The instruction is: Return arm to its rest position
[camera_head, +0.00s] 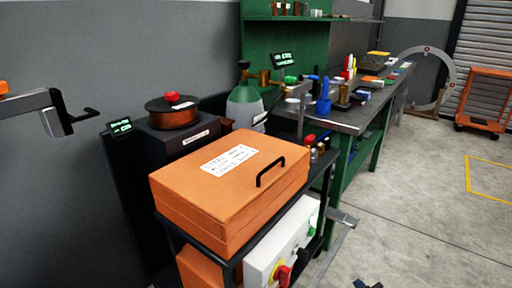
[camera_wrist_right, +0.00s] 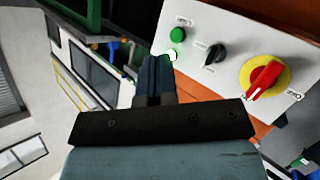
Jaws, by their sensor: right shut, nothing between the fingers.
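My right gripper (camera_wrist_right: 158,66) shows in the wrist view with its dark fingers together and nothing between them. Its fingertips overlap the left edge of a white control panel (camera_wrist_right: 225,25) in the picture; I cannot tell the gap. A green button (camera_wrist_right: 177,35), a black knob (camera_wrist_right: 215,53) and a red and yellow rotary switch (camera_wrist_right: 264,80) are on the panel. In the head view only a small dark part of the right gripper (camera_head: 368,285) shows at the bottom edge, right of the white panel (camera_head: 262,270). My left gripper is not in view.
A green gas cylinder (camera_head: 245,108) and a cluttered workbench (camera_head: 345,122) stand behind. A grey bracket (camera_head: 58,112) juts in at left.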

